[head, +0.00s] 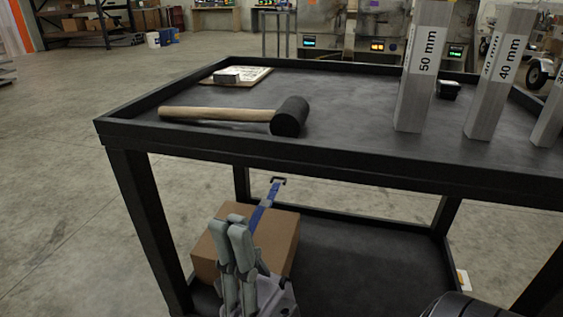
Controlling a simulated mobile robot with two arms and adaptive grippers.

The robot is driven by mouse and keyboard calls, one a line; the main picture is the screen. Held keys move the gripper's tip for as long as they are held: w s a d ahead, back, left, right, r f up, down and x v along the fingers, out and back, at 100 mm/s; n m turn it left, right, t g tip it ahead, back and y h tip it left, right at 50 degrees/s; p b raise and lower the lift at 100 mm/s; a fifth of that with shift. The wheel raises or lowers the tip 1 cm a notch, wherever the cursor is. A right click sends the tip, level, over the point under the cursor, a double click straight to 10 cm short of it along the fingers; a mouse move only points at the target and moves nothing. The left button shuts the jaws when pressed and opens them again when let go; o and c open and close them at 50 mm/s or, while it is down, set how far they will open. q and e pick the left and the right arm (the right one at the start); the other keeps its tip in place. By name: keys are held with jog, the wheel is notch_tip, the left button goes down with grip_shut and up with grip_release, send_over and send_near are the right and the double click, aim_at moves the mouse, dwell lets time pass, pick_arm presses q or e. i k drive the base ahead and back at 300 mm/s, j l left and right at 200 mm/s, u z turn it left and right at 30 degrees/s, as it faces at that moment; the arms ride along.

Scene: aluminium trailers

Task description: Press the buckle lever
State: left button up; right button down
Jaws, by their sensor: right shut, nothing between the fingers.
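My right gripper (232,228) is at the lower middle of the head view, fingers pointing up and closed together with nothing between them. It is in front of a cardboard box on the cart's lower shelf. A blue strap (263,204) with a dark end piece (278,181) shows just behind and to the right of the fingers. Its lower part is hidden behind my gripper, and I cannot tell whether they touch. I cannot make out a buckle lever. My left gripper is not in view.
The black cart (300,162) has a raised rim. On its top are a mallet (288,117), a clipboard (246,73) and upright metal bars, one marked 50 mm (415,90). The cardboard box (280,240) is below. Open concrete floor (60,180) lies left.

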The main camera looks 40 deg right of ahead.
aim_at(266, 203)
jog(key=i+z, duration=0.3)
jog(key=i+j+z, duration=0.15)
jog(key=z, duration=0.2)
jog(key=i, duration=0.45)
